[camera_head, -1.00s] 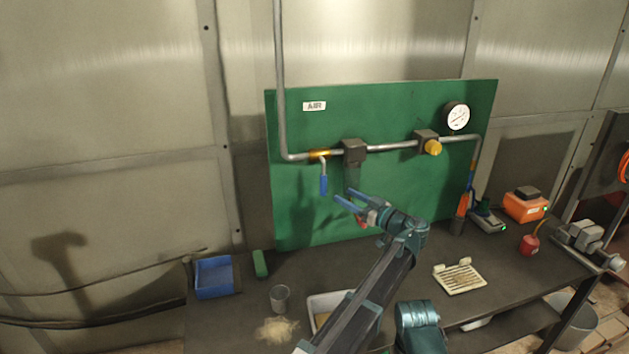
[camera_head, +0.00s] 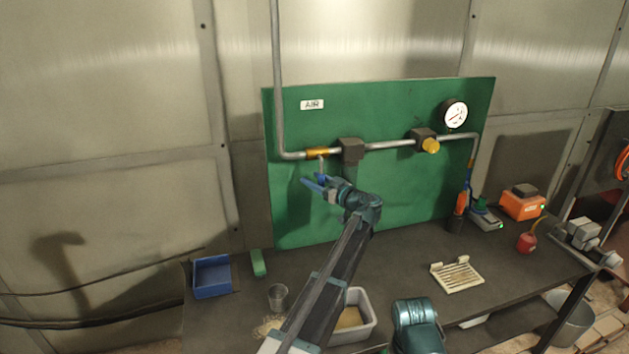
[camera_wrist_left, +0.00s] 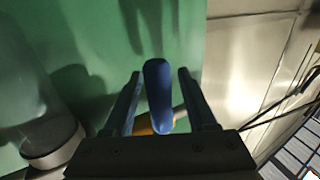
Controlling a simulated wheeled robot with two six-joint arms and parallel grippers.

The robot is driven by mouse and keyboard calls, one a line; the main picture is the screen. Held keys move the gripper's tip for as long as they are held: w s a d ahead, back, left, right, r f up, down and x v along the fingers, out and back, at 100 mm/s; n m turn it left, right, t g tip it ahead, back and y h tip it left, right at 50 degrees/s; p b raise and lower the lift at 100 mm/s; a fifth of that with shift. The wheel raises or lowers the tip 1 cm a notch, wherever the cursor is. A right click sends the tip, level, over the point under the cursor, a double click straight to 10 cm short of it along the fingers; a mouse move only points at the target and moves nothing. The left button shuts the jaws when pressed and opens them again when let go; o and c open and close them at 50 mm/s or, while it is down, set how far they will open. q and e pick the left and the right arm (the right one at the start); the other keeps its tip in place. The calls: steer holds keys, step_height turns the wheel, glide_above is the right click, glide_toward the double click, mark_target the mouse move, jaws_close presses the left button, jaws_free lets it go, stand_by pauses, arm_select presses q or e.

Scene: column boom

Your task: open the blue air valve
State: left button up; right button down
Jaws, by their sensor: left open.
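The brass air valve (camera_head: 317,153) sits on the grey pipe on the green board, under the AIR label (camera_head: 312,104). Its lever (camera_head: 322,166) hangs down from it, and the blue handle is mostly hidden by my gripper in the head view. My left gripper (camera_head: 312,180) is open at the handle. In the left wrist view the blue handle (camera_wrist_left: 158,92) lies between the two open fingers (camera_wrist_left: 160,74), with a visible gap on each side. The brass valve body shows partly behind it. My right gripper is not in view.
A dark filter block (camera_head: 352,150) is on the pipe just right of the valve, with a yellow knob (camera_head: 431,146) and gauge (camera_head: 454,114) farther right. The bench below holds a blue bin (camera_head: 212,277), a cup (camera_head: 278,297) and a grey tray (camera_head: 366,333).

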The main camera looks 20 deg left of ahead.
arm_select(q)
jaws_close()
stand_by(1.4)
